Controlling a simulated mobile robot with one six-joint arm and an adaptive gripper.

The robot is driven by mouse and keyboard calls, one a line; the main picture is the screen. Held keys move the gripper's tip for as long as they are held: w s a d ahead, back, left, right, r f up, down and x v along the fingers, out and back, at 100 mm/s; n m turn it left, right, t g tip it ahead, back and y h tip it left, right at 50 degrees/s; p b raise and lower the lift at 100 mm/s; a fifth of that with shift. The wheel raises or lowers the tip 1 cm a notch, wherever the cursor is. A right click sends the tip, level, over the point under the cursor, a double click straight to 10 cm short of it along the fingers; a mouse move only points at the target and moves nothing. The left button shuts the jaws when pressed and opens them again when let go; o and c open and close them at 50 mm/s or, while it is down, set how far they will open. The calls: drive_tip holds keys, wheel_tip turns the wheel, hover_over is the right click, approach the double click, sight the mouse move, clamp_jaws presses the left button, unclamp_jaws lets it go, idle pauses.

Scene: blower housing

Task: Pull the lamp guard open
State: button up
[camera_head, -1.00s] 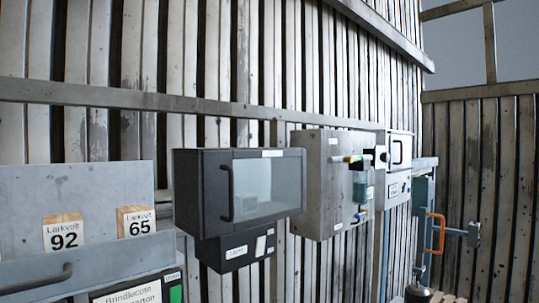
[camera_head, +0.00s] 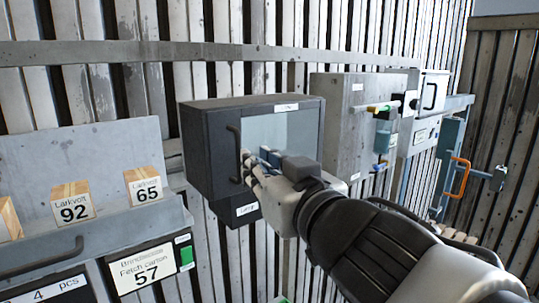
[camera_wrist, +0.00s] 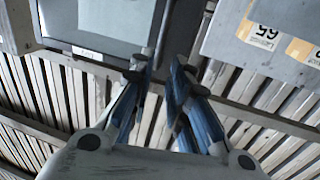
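The lamp guard (camera_head: 285,138) is the dark-framed front with a pale window on a black wall box. It looks closed. Its dark upright bar handle (camera_head: 234,150) is at the left edge. My gripper (camera_head: 252,163) is in front of the window, with its fingertips close to the handle and partly covering the guard. In the wrist view the guard (camera_wrist: 105,17) fills the top left. The handle (camera_wrist: 163,28) runs down toward the gap between my fingertips (camera_wrist: 160,66). The fingers are apart with a narrow gap; I see no clear contact with the handle.
A grey panel box (camera_head: 345,110) with a small bottle hangs just right of the lamp box. Left is a shelf (camera_head: 100,235) with numbered cartons (camera_head: 72,202). An orange handle (camera_head: 461,175) is farther right. Slatted wall lies behind.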

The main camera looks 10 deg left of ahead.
sight(240, 149)
drive_tip(key=x, duration=1)
drive_tip(key=shift+w+a+b, duration=0.1)
drive_tip(key=shift+a+b, duration=0.05)
drive_tip(key=shift+b, duration=0.25)
clamp_jaws()
